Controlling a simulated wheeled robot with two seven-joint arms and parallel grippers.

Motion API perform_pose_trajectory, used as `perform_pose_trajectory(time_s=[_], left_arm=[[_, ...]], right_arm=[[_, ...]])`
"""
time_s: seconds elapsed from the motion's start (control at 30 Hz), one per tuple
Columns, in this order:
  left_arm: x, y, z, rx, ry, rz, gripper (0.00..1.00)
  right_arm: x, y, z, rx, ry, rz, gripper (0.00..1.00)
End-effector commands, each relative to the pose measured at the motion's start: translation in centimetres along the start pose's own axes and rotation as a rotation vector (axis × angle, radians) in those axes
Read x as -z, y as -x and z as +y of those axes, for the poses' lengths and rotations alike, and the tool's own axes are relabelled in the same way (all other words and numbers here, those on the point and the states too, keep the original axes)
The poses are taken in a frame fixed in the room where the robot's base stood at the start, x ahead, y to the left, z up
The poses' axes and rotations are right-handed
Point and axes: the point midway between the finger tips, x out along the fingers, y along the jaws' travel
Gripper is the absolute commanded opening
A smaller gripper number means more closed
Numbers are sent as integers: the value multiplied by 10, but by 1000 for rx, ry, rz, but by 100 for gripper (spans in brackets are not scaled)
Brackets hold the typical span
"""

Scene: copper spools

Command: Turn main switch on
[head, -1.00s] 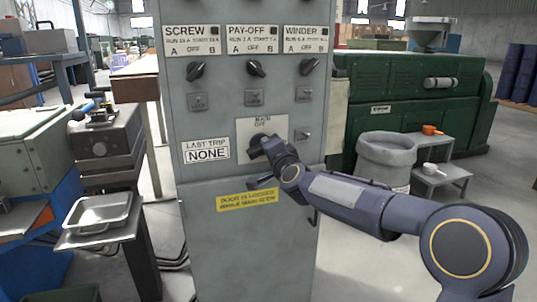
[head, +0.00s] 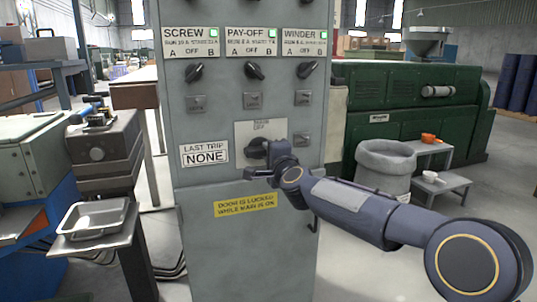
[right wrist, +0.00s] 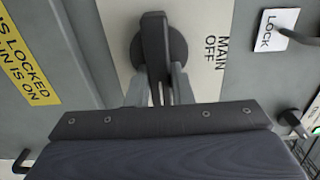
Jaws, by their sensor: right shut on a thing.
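The main switch (head: 256,148) is a dark rotary knob on a pale plate marked MAIN OFF, low on the grey cabinet (head: 245,270). My right gripper (head: 272,158) is at the knob and partly covers it. In the right wrist view the knob (right wrist: 153,38) shows as a dark disc with a bar handle. The fingers of my right gripper (right wrist: 158,88) are shut on the handle, one on each side. The handle lies across the panel, roughly at right angles to upright. My left gripper is not in view.
Above are SCREW (head: 194,72), PAY-OFF (head: 254,71) and WINDER (head: 305,69) selector knobs with green lamps lit. A yellow label (head: 245,205) says the door is locked while main is on. A grey bin (head: 385,165) stands right; a metal tray (head: 90,217) left.

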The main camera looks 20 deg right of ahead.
Motion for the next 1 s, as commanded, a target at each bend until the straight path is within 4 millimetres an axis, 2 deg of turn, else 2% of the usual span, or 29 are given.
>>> perform_pose_trajectory(time_s=[0.23, 0.27, 0.4, 0.73, 0.87, 1.0], left_arm=[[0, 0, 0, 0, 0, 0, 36], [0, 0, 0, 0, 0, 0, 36], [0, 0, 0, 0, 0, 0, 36], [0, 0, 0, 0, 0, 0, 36], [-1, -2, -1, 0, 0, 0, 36], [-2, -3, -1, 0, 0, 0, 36]], right_arm=[[0, 0, 1, -3, -5, 0, 0], [0, 0, 1, -3, -5, 0, 24], [0, 0, 1, -2, -3, 0, 42], [0, 4, 0, -1, -1, 0, 42], [1, 20, 0, 0, -2, 1, 42], [1, 46, 0, 0, -1, 1, 42]])
